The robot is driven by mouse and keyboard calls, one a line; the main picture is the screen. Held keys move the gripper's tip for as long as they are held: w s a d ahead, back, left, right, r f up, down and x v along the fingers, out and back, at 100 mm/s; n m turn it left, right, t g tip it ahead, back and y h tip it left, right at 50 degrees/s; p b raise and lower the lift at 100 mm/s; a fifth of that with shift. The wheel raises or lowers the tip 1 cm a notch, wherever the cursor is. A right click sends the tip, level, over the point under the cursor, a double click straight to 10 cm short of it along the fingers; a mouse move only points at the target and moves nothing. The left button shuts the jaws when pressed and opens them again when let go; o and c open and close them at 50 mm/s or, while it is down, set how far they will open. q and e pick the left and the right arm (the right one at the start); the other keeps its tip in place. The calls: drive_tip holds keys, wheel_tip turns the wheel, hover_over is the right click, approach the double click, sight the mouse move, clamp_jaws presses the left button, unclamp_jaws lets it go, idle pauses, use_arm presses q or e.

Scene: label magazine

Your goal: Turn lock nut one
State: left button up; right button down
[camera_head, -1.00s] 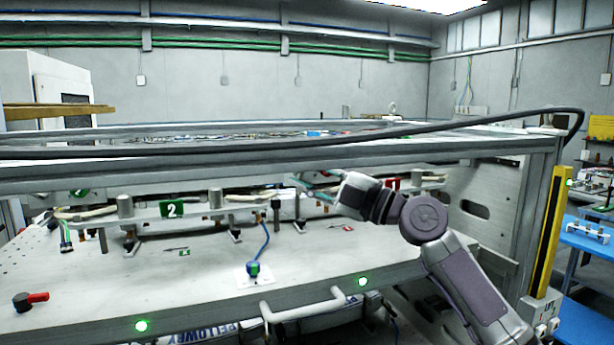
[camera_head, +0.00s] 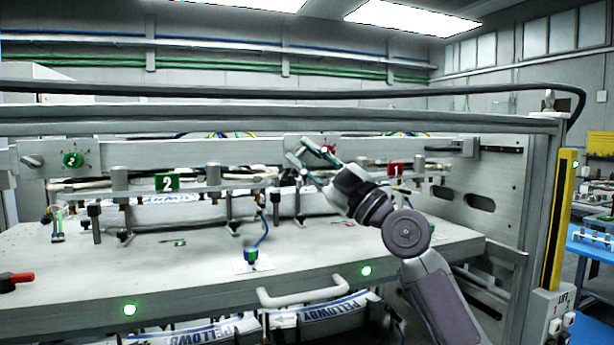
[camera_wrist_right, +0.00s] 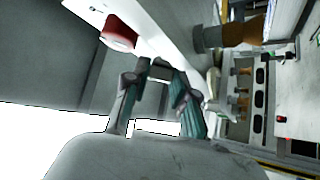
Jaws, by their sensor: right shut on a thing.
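My right gripper (camera_head: 299,151) reaches up to the front rail of the machine, just left of a red star knob (camera_head: 328,149) with marks around it. In the right wrist view my right gripper (camera_wrist_right: 160,72) has its teal fingers apart at the base and its tips on a small grey piece at the rail. This piece appears to be lock nut one; the fingers mostly hide it. The red knob (camera_wrist_right: 118,32) is beside the fingers, apart from them. A similar grey lever (camera_head: 32,160) sits left of a green star knob (camera_head: 73,160). My left gripper is not in view.
Red sign 1 (camera_head: 395,169) and green sign 2 (camera_head: 167,183) mark the stations below the rail. A front handle (camera_head: 302,292) sticks out. A black cable (camera_head: 450,91) crosses above.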

drive_tip(key=shift+a+f+m+t+h, duration=0.1)
drive_tip(key=shift+m+t+h, duration=0.4)
drive_tip(key=shift+m+t, duration=0.9)
drive_tip(key=shift+m, duration=0.3)
drive_tip(key=c, duration=0.9)
unclamp_jaws()
drive_tip(key=shift+c, duration=0.2)
drive_tip(key=v, duration=1.2)
